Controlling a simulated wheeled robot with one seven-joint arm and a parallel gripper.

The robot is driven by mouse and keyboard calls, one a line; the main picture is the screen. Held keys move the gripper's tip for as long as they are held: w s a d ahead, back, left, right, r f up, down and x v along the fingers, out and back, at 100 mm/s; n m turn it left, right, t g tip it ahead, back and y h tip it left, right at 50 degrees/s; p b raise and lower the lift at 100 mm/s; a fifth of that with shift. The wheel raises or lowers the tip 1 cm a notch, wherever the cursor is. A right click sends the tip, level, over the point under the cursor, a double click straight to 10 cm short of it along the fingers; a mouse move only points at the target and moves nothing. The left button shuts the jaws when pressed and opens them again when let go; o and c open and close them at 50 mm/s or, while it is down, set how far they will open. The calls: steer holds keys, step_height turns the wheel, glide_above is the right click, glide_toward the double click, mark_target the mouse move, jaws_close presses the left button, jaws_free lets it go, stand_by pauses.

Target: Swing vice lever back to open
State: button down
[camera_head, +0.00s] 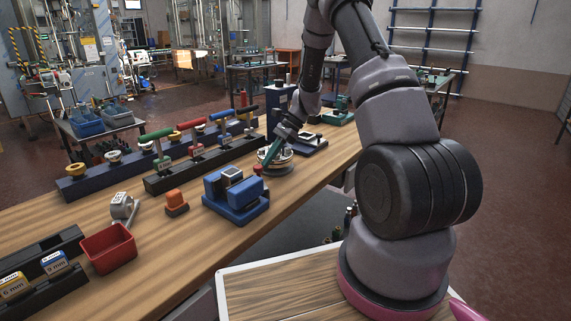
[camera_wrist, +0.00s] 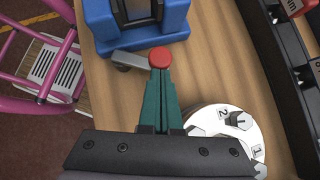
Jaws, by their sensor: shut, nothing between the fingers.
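The blue vice (camera_head: 236,205) stands on the wooden workbench, with a dark part between its jaws. It also shows at the top of the wrist view (camera_wrist: 136,40). Its grey lever (camera_wrist: 128,60) ends in a red knob (camera_wrist: 160,57), and the knob shows in the head view (camera_head: 257,169) on the vice's far side. My gripper (camera_wrist: 158,74) has green fingers closed together and empty. Their tips are right at the red knob; I cannot tell whether they touch it. In the head view my gripper (camera_head: 266,164) reaches down from the upper right.
A round white numbered dial (camera_wrist: 226,122) sits close beside my fingers. A rack of colored-handled tools (camera_head: 195,155) runs behind it. The bench's front strip is clear.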

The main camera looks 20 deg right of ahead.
steer(key=shift+w+a+n+g+h, duration=0.15)
steer(key=shift+a+n+g+h, duration=0.2)
steer(key=shift+a+n+g, duration=0.65)
steer(key=shift+w+a+n+g+h, duration=0.1)
steer(key=shift+a+n+g+h, duration=0.35)
steer(key=shift+a+n, duration=0.9)
